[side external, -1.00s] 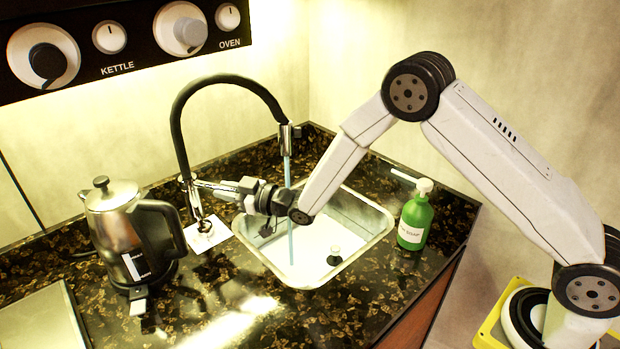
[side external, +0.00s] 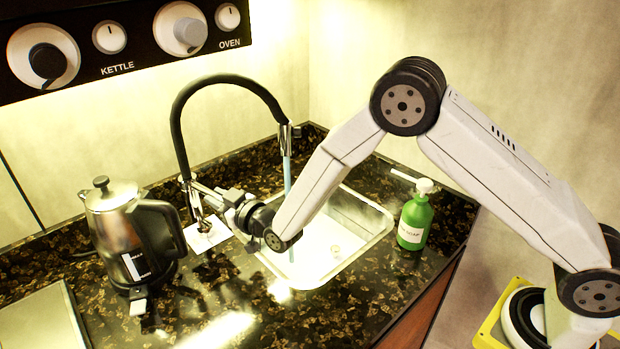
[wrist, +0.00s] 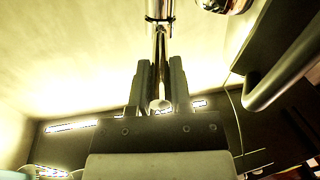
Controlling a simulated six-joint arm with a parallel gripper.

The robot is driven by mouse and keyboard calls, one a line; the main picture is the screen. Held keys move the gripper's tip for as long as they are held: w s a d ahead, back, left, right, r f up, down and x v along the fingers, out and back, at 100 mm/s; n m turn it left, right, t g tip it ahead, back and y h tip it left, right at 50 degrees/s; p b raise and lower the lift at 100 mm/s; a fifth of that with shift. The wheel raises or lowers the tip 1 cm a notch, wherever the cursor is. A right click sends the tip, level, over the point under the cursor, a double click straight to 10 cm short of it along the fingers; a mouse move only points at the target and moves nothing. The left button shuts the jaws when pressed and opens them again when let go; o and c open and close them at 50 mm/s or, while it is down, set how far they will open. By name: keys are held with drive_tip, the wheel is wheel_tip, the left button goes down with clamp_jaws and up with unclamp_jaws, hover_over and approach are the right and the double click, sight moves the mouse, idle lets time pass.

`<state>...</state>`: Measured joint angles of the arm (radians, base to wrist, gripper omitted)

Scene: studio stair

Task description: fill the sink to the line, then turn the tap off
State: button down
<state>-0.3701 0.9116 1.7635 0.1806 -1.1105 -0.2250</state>
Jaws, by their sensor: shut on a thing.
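The sink (side external: 372,240) is a square steel basin set in the dark speckled counter. A thin bluish stream of water (side external: 287,172) falls into it from the spout of the black-hosed tap (side external: 181,140). The water in the basin looks pale and bright; I cannot make out a fill line, and my wrist hides part of the basin. My gripper (side external: 199,192) is at the tap's base, shut on the tap lever. In the wrist view the lever's rounded end (wrist: 160,104) sits between the two dark fingers of my gripper (wrist: 161,84).
A steel kettle (side external: 112,225) stands left of the tap, close to my gripper. A green soap bottle (side external: 414,218) stands at the sink's right. A panel with kettle and oven knobs (side external: 150,38) is on the wall. The counter in front of the sink is clear.

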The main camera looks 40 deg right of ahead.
drive_tip(key=c, duration=0.5)
unclamp_jaws()
drive_tip(key=shift+c, duration=0.2)
drive_tip(key=shift+s, duration=0.15)
drive_tip(key=v, duration=0.7)
drive_tip(key=shift+s, duration=0.3)
drive_tip(key=shift+d, duration=0.1)
